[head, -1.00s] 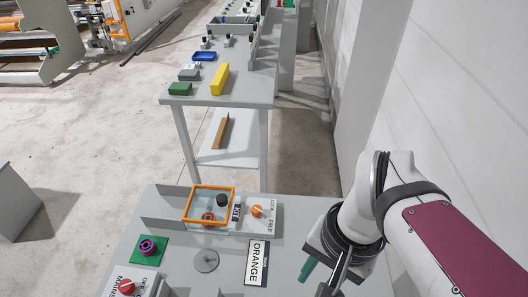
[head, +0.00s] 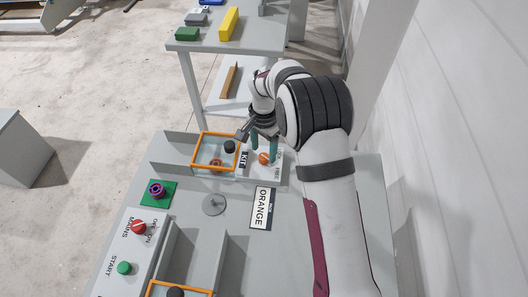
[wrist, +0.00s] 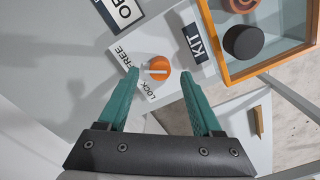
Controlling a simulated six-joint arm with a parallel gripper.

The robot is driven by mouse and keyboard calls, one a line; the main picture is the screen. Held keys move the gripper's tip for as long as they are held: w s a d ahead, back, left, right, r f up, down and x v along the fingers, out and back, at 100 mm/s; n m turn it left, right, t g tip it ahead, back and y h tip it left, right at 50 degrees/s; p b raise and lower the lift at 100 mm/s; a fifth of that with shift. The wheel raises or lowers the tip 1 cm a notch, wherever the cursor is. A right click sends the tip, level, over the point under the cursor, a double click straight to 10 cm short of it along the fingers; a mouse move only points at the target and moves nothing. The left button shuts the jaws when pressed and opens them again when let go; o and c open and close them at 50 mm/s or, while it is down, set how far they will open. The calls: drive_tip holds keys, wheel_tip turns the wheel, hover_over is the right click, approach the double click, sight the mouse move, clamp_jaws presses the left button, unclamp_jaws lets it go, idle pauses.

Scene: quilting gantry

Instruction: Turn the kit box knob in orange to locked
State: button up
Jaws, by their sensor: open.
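The orange knob (head: 263,158) sits on a pale panel beside the kit box (head: 196,151), which has an orange frame. In the wrist view the knob (wrist: 158,64) has a white bar lying nearly crosswise. LOCK (wrist: 152,90) and FREE (wrist: 121,56) are printed on the panel; I cannot tell which one the bar marks. My gripper (head: 264,146) is open, its green fingers pointing down over the panel. In the wrist view the fingertips (wrist: 160,74) appear on either side of the knob; contact cannot be told.
An ORANGE placard (head: 262,207) lies in front of the panel. A grey disc (head: 214,204), a purple ring (head: 157,189) on a green pad and a MAINS panel with a red knob (head: 138,227) are to the left. A black knob (wrist: 243,42) shows inside the box frame.

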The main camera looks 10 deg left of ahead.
sight(264, 159)
drive_tip(key=shift+f, duration=1.45)
clamp_jaws()
